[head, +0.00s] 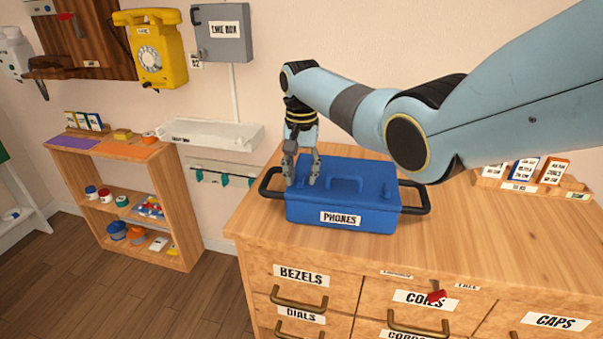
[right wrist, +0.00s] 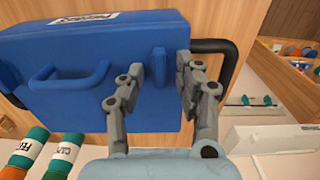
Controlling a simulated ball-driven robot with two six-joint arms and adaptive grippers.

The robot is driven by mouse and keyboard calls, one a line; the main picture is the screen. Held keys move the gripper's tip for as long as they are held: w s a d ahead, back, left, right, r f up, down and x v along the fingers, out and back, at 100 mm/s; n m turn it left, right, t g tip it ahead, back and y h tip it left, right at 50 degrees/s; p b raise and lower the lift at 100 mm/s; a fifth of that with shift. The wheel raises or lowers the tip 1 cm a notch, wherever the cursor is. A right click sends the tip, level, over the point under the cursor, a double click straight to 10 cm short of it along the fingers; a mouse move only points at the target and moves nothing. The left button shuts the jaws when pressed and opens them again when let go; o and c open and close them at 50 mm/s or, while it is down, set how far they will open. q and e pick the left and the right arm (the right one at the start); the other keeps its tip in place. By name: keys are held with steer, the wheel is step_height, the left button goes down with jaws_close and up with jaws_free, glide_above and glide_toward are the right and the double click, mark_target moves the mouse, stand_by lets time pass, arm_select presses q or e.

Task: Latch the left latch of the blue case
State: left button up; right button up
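The blue case (head: 345,208) with a PHONES label sits closed on the wooden cabinet, a handle on its lid and a black bar at each side. My right gripper (head: 301,182) points down over the left end of its lid. In the right wrist view a small blue latch tab (right wrist: 159,68) stands on the lid between the two spread fingers, with a gap on each side. The gripper is open and holds nothing. In the head view the fingers largely hide this tab. My left gripper is not in view.
The cabinet top (head: 480,228) is clear to the right of the case. A small rack of labelled boxes (head: 530,180) stands at the back right. Striped cylinders (right wrist: 62,155) show near the case in the wrist view. A low shelf (head: 130,200) stands at the left.

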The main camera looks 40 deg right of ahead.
jaws_close()
steer(key=shift+r, duration=0.1)
stand_by(0.3)
steer(key=m+p, duration=0.2)
steer(key=m, duration=0.1)
steer(key=shift+s+r+p, duration=0.1)
steer(key=shift+p, duration=0.25)
steer(key=m+p, duration=0.1)
steer(key=m, duration=0.3)
steer(key=shift+p, duration=0.4)
steer(key=m+p, duration=0.1)
steer(key=m, duration=0.4)
steer(key=shift+s+d+p, duration=0.1)
steer(key=shift+s+p, duration=0.05)
steer(key=shift+p, duration=0.25)
steer(key=m+p, duration=0.1)
steer(key=m, duration=0.5)
steer(key=shift+s, duration=0.1)
jaws_free()
